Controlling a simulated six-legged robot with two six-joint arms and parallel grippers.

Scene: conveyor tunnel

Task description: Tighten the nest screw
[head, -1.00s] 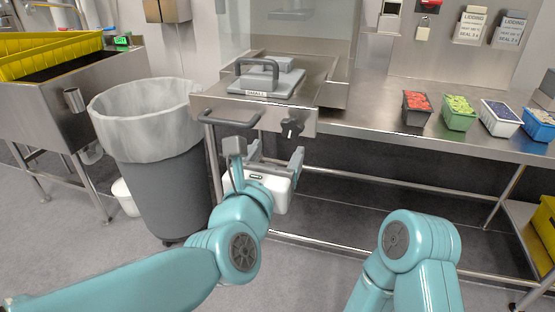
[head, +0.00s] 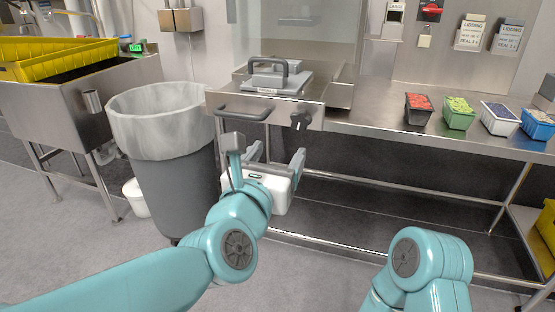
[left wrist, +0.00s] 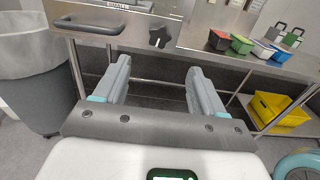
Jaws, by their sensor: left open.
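The nest screw appears to be the dark knob (head: 300,120) on the front face of the steel machine (head: 265,105), right of its bar handle. It also shows in the left wrist view (left wrist: 159,36), with its lobed grip facing me. My left gripper (head: 274,163) is open and empty, below and in front of the knob. In the left wrist view its fingers (left wrist: 158,75) are spread wide, with the knob beyond and above the gap between them, not touched. My right arm shows at the lower right of the head view, but its gripper is out of view.
A grey bin (head: 178,185) with a clear liner stands left of the machine. A grey handled press plate (head: 275,77) sits on top.

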